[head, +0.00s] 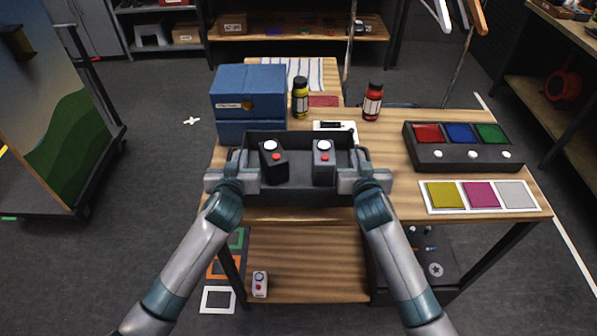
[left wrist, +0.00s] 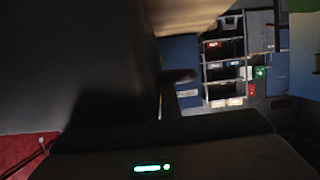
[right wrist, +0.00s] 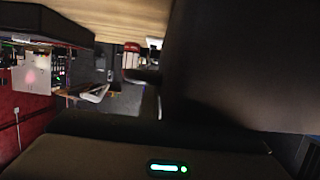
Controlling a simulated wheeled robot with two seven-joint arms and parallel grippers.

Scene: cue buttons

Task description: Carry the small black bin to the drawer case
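The small black bin (head: 300,196) is at the front left of the wooden table, in front of the blue drawer case (head: 250,92). Two dark button boxes, a left one (head: 272,163) and a right one (head: 324,163), stand in the bin, each with a white and a red button. My left gripper (head: 236,178) is at the bin's left end and my right gripper (head: 356,178) at its right end, both shut on its walls. Dark bin wall fills much of both wrist views; the fingertips are mostly hidden. I cannot tell whether the bin touches the table.
A yellow bottle (head: 300,98) and a red bottle (head: 373,101) stand behind the bin. A black panel (head: 462,159) with coloured squares and a white-framed strip of pads (head: 480,196) lie at right. A small white button box (head: 260,284) stands on the lower shelf.

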